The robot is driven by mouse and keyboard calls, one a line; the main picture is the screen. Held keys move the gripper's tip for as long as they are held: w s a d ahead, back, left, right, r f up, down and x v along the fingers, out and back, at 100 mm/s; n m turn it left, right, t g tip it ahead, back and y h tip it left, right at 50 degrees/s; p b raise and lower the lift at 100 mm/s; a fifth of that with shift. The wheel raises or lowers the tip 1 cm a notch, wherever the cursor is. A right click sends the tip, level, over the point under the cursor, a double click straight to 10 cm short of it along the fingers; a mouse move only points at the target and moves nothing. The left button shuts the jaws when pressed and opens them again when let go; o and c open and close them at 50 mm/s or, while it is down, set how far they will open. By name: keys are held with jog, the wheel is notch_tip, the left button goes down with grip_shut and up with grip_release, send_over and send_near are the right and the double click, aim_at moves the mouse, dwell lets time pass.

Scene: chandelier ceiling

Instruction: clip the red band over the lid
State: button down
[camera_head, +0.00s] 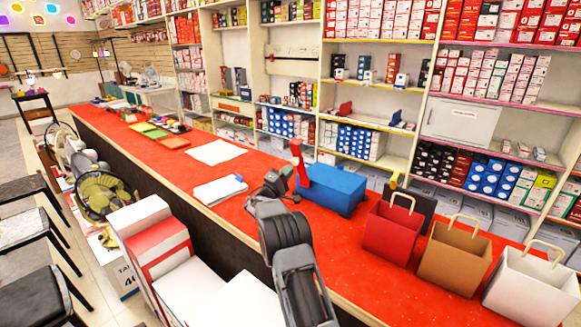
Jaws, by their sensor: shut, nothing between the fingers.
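A blue box (338,188) sits on the red-topped counter in the middle of the view. Its flat blue top looks like the lid. The red band (298,160) stands upright at the box's left end and is not lying across the top. My gripper (280,177) is just left of the red band, shut and empty. Its fingertips are small here, and I cannot tell whether they touch the band. My arm hides part of the counter in front of the box.
Red (392,232), brown (453,258) and white (530,287) paper bags stand right of the box, with a dark object (421,205) behind. Papers (219,190) lie to the left. Stocked shelves rise behind; boxes (150,240) stand in front of the counter (265,212).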

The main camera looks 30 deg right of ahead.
aim_at(299, 162)
jog(key=shift+x, duration=1)
